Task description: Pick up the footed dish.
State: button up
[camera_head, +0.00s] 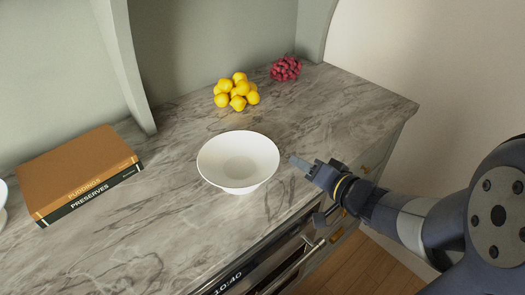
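The footed dish (238,160) is a wide white bowl on a short narrower base. It stands upright on the marble counter, near its front edge, and looks empty. My gripper (306,190) reaches in from the right, just right of the dish. One finger points toward the dish's right rim, with a small gap between them. A second dark finger shows lower down, by the counter's front edge, so the gripper looks open and empty. The dish's far underside is hidden.
Yellow fruits (237,92) and a red berry-like cluster (286,68) lie behind the dish. Two stacked books (82,172) lie at left. A white object (2,205) is cut off at the left edge. An oven (262,272) is below the counter (150,230), which is clear front left.

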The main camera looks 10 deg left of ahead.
aim_at(272, 149)
jog(key=shift+w+a+f+y, duration=0.25)
jog(key=shift+w+a+y, duration=0.1)
jog(key=shift+w+y, duration=0.1)
jog(key=x, duration=0.5)
jog(key=b+x, duration=0.1)
jog(key=x, duration=0.4)
jog(key=shift+s+a, duration=0.1)
jog(key=shift+a, duration=0.25)
grip_shut()
